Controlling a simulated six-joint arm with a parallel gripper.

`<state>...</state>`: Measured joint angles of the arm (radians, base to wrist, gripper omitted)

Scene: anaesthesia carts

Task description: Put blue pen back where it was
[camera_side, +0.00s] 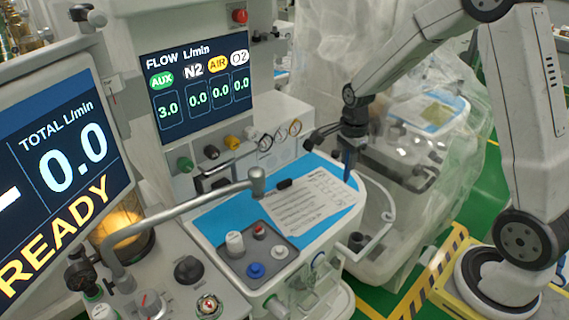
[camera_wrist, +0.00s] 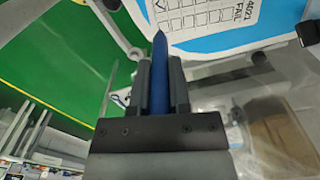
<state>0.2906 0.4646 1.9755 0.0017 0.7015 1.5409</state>
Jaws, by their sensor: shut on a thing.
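My gripper (camera_wrist: 159,92) is shut on a blue pen (camera_wrist: 159,62), which sits between the two fingers with its pointed tip sticking out past them. In the side view my gripper (camera_side: 351,148) is over the right edge of the cart's blue top (camera_side: 222,216), and the pen (camera_side: 348,172) points down from it near the corner of a printed sheet (camera_side: 312,201). In the wrist view the pen's tip is near the edge of the printed sheet (camera_wrist: 205,18). I cannot tell whether the tip touches anything.
A small black object (camera_side: 284,184) lies by the sheet. A grey tray (camera_side: 285,268) with several knobs is at the front of the blue top. A curved metal pipe (camera_side: 180,205) crosses on the left. A white rail (camera_side: 385,225) runs along the cart's right side. Plastic-draped equipment (camera_side: 330,75) stands behind.

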